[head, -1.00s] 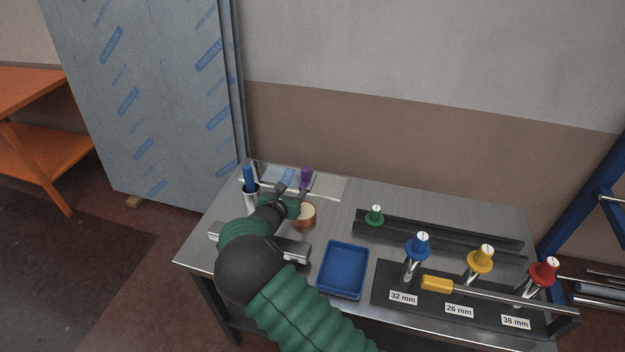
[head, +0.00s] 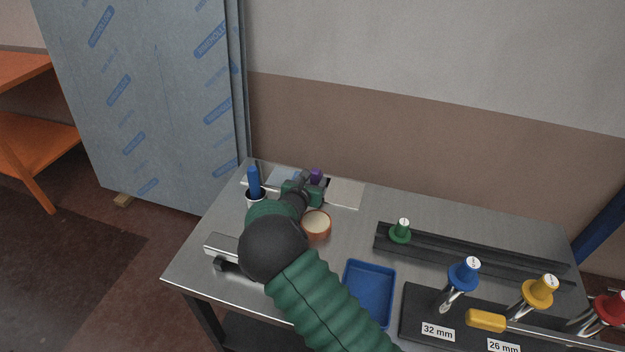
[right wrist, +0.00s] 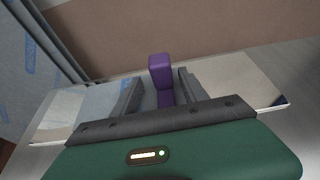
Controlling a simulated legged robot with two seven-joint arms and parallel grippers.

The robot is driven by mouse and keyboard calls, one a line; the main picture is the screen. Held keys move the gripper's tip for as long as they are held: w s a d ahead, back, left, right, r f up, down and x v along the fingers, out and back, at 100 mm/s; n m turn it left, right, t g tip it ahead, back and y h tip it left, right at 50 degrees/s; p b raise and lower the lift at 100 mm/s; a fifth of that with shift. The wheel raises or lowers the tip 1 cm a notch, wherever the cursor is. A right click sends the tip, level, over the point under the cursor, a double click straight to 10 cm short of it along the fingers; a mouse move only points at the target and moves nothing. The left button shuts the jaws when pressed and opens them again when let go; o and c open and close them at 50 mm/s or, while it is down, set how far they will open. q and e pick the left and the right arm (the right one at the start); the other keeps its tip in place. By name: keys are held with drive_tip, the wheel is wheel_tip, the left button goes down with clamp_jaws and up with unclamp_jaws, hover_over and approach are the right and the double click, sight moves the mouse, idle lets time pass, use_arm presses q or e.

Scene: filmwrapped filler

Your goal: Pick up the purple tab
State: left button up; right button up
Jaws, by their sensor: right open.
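The purple tab (head: 316,175) stands at the back left of the metal table, beside a flat pale sheet. In the right wrist view the purple tab (right wrist: 160,72) stands upright between the two dark fingers, with clear gaps on both sides. My right gripper (head: 305,180) is open around the tab's near side, and its green body hides the tab's lower part in the head view. In the right wrist view my right gripper (right wrist: 158,92) shows both fingers apart, not touching the tab. My left gripper is not in view.
A copper-coloured roll (head: 316,226) sits close on the right. A blue tray (head: 369,293), dark rails (head: 470,252) and a labelled rack (head: 418,312) lie farther right.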

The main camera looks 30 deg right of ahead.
drive_tip(key=d, duration=0.3)
drive_tip(key=shift+s+f, duration=0.1)
drive_tip(key=shift+s, duration=0.3)
drive_tip(key=shift+c, duration=0.4)
drive_tip(key=shift+f, duration=0.1)
drive_tip(key=shift+c, duration=1.1)
drive_tip(key=shift+w+a, duration=0.15)
drive_tip(key=shift+a, duration=0.1)
drive_tip(key=shift+c, duration=1.2)
drive_tip(key=shift+w+a, duration=0.15)
drive_tip(key=shift+a, duration=0.2)
drive_tip(key=shift+c, duration=1.4)
drive_tip(key=shift+a+r, duration=0.2)
drive_tip(key=shift+r, duration=0.05)
clamp_jaws()
drive_tip(key=shift+d+f, duration=0.15)
drive_tip(key=shift+d, duration=0.25)
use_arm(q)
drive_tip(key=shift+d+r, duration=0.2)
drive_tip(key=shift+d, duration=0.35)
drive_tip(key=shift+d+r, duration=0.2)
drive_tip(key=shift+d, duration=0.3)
